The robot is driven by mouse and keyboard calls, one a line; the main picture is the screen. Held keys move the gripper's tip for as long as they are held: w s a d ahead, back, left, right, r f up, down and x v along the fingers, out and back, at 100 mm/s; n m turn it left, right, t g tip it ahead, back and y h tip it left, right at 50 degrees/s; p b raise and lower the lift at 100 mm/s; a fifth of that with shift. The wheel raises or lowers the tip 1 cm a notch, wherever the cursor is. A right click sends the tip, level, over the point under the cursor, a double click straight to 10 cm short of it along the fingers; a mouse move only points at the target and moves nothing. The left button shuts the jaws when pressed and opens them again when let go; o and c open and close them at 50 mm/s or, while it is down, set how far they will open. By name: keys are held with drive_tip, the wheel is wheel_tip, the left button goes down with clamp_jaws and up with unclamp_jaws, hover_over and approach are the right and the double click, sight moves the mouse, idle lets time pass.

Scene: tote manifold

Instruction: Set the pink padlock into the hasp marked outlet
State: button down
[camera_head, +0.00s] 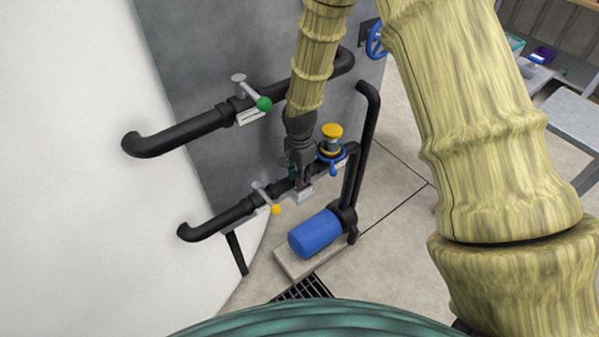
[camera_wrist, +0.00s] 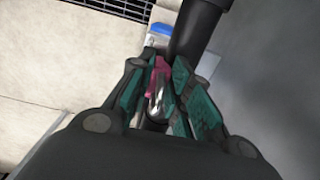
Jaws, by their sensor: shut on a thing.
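My gripper (camera_head: 299,168) is at the lower black pipe (camera_head: 230,216), between the yellow-handled lever valve and the yellow-capped valve. In the wrist view its green-padded fingers (camera_wrist: 158,88) are shut on the pink padlock (camera_wrist: 158,68). The padlock's shiny metal shackle shows between the pads. In the head view only a small dark pink patch shows at the fingertips. A pale grey block or plate (camera_head: 303,196) is just below the fingertips. I cannot make out the hasp or read its mark, nor tell whether the padlock touches anything.
An upper pipe (camera_head: 185,130) carries a green-tipped lever (camera_head: 263,103). A yellow-tipped lever (camera_head: 275,209) and a yellow-capped valve with a blue handle (camera_head: 332,140) flank my gripper closely. A blue pump (camera_head: 315,234) stands in front on a plinth. Open floor (camera_head: 395,240) is at the right.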

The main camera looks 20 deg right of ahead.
drive_tip(key=shift+f+b, duration=0.3)
drive_tip(key=shift+f, duration=0.8)
drive_tip(key=shift+f, duration=0.1)
drive_tip(key=c, duration=1.3)
unclamp_jaws()
drive_tip(key=shift+o, duration=0.2)
wheel_tip(320, 180, up, 12)
drive_tip(key=shift+r, duration=0.1)
